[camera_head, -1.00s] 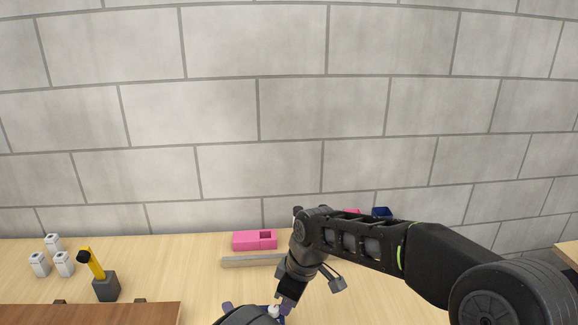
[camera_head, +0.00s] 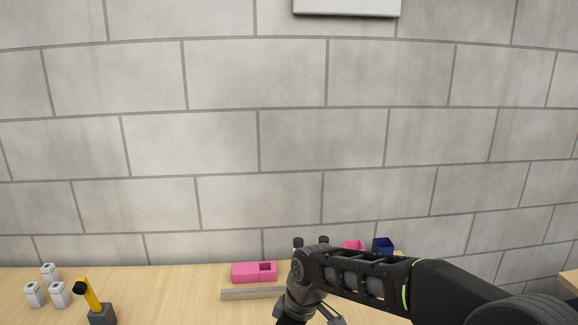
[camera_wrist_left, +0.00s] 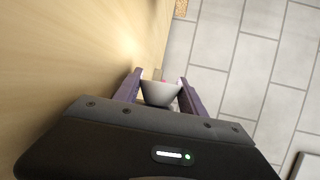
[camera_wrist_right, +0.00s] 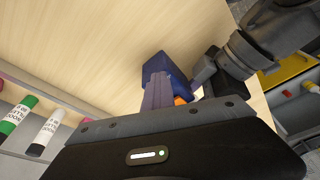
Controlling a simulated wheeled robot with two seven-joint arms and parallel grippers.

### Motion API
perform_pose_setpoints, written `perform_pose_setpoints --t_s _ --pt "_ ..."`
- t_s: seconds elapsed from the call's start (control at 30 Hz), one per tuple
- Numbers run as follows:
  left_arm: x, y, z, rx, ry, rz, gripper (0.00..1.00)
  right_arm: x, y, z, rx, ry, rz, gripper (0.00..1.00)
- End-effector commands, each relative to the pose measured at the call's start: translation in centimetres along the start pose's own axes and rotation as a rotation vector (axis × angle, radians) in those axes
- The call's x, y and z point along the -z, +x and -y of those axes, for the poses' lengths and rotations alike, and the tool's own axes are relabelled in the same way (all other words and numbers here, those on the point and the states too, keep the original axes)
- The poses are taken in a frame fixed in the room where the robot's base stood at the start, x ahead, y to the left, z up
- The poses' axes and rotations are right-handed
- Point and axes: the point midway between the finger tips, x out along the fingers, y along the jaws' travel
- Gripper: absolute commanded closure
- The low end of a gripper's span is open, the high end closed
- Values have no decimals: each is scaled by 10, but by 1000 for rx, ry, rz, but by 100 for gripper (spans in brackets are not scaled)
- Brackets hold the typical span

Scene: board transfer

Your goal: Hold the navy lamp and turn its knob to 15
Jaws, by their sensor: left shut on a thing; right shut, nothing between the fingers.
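The navy lamp's blue body (camera_wrist_right: 156,66) shows in the right wrist view, just beyond the fingertips of my right gripper (camera_wrist_right: 157,88). Those fingers are together and empty; I cannot tell whether they touch the lamp. A small orange part (camera_wrist_right: 180,100) shows beside them, partly hidden. My left gripper (camera_wrist_left: 160,88) has its fingers on either side of a pale, cup-shaped part (camera_wrist_left: 160,94), which seems to belong to the lamp. The knob and its scale cannot be read. In the head view both grippers and the lamp are below the picture.
A yellow lamp (camera_head: 90,297) with a grey base and several white blocks (camera_head: 47,288) stand at the table's left. A pink box (camera_head: 254,272) and a grey bar (camera_head: 252,293) lie mid-table. Pink (camera_head: 354,246) and navy (camera_head: 383,245) containers stand behind my right arm.

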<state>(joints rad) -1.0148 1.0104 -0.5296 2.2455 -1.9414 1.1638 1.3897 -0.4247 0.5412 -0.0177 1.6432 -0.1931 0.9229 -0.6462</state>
Motion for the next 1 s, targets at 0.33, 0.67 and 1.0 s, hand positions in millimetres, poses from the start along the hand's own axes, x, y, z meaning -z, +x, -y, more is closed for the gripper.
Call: perform_pose_setpoints --t_s 0.33,0.67,1.0 --pt "8 -3 1 2 -1 -20 100 2 -2 7 6 -7 -11 100" --pt "6 -2 0 0 2 -15 100 5 -17 4 1 -6 -13 100" --pt "3 -1 0 0 1 -7 100 12 -56 3 1 -3 -8 100"
